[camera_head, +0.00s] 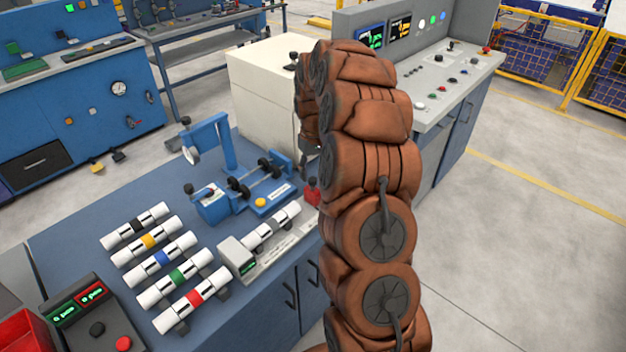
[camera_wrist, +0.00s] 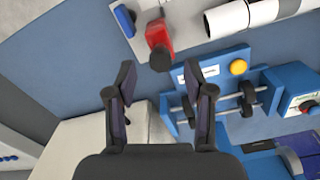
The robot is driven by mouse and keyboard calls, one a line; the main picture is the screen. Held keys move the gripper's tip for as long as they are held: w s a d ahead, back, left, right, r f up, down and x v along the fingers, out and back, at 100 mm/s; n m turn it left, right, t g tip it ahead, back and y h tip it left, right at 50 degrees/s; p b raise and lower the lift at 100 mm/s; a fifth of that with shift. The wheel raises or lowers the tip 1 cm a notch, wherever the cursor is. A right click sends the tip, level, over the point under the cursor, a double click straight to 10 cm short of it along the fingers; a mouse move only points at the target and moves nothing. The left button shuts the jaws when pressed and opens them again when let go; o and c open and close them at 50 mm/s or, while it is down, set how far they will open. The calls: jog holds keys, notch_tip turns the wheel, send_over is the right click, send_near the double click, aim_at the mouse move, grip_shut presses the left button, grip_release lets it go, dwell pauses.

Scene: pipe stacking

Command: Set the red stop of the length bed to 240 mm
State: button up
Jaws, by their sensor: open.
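The length bed (camera_head: 285,249) is a pale grey rail at the right edge of the blue table, with a small display (camera_head: 248,267) too small to read. A white and grey pipe (camera_head: 270,227) lies along it. The red stop (camera_head: 312,190) is at its far end, partly beside my arm. In the wrist view the red stop (camera_wrist: 159,34) has a dark round knob (camera_wrist: 160,59) towards me. My gripper (camera_wrist: 160,80) is open and empty, its fingers apart on either side of the knob's line. I cannot tell the height between them. The head view mostly hides my gripper behind my arm.
A blue clamp fixture (camera_head: 250,187) with rods stands next to the bed; it shows right of my fingers (camera_wrist: 225,95). Several banded pipes (camera_head: 160,255) lie on the table's left. A white box (camera_head: 275,95) and a control console (camera_head: 440,85) stand behind.

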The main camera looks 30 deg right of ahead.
aim_at(313, 180)
jog(key=shift+f+p, duration=0.65)
jog(key=shift+f, duration=1.7)
jog(key=shift+c, duration=0.4)
grip_shut()
